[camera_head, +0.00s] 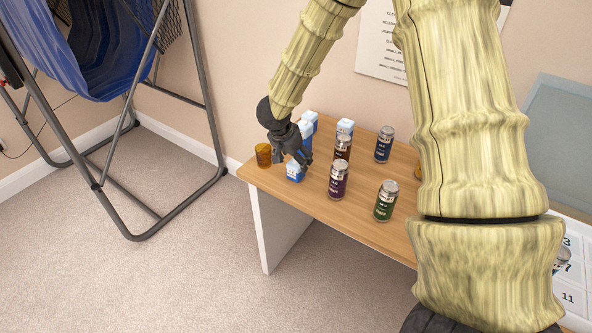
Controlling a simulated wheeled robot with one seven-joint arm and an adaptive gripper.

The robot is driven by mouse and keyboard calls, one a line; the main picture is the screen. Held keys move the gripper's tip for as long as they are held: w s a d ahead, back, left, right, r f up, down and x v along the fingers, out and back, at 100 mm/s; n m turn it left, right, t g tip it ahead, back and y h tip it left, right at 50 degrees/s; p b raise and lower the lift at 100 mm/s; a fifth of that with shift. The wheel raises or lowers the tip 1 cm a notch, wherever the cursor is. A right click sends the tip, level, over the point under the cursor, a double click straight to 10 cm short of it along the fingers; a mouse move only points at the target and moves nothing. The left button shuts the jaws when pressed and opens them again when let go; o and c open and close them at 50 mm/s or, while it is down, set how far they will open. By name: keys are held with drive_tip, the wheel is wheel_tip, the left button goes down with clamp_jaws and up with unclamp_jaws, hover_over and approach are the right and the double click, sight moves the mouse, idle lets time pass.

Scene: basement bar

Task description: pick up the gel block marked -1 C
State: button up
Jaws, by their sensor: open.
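One block (294,173) is at my gripper's fingers. My gripper (291,159) is open and points down. Its fingers partly cover the nearest block; I cannot tell whether they touch it.
An amber cup (263,155) stands just left of my gripper. Cans stand to the right: purple (338,180), brown (342,148), blue (384,144) and green (386,201). A blue folding chair (100,55) is at the left. My arm hides the table's right part.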

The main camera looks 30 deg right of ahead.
drive_tip(key=shift+a+x, duration=0.15)
drive_tip(key=shift+x, duration=1.15)
drive_tip(key=shift+a+x, duration=0.1)
drive_tip(key=shift+x, duration=1.25)
drive_tip(key=shift+f, duration=0.1)
drive_tip(key=c, duration=1.2)
